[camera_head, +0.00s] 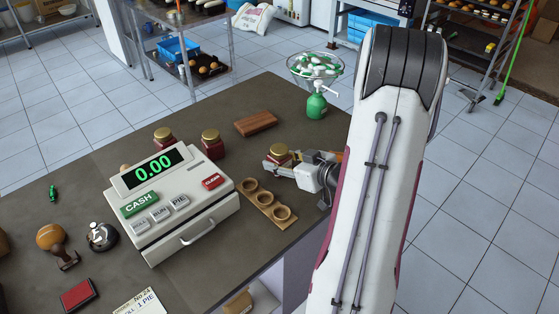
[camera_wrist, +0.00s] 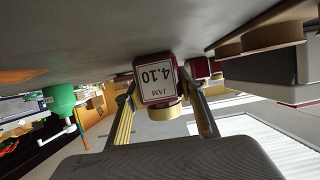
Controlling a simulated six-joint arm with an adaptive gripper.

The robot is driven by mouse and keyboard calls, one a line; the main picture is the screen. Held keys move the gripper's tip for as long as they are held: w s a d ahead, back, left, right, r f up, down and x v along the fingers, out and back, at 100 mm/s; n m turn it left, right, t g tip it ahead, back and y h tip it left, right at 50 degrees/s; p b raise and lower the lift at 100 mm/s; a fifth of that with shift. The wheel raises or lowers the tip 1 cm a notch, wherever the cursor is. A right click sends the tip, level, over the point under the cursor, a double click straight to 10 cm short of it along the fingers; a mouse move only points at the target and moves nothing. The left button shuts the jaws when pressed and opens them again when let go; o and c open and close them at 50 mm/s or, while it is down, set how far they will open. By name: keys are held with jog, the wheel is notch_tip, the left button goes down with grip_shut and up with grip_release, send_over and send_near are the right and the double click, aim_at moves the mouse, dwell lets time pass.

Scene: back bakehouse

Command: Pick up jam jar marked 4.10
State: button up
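The jam jar marked 4.10 (camera_wrist: 158,82) has a dark red body, a gold lid and a white label. The wrist view is upside down, and the label faces my camera there. In the head view, the jar (camera_head: 279,153) stands on the counter right of the till. My gripper (camera_head: 279,165) is low at the counter, its fingers on either side of the jar. In the wrist view, my gripper (camera_wrist: 159,90) looks open, with its fingertips very close to the jar's sides. Contact is hard to make out.
Two similar jars, one at the back (camera_head: 163,137) and one nearer (camera_head: 210,143), stand behind the till (camera_head: 185,200). A wooden holder with round openings (camera_head: 267,203) lies close in front of the jar. A wooden block (camera_head: 256,123) and a green scale (camera_head: 316,104) are behind.

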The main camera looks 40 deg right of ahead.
jog(key=shift+r, duration=0.15)
jog(key=shift+r, duration=4.85)
jog(key=shift+w+a, duration=0.1)
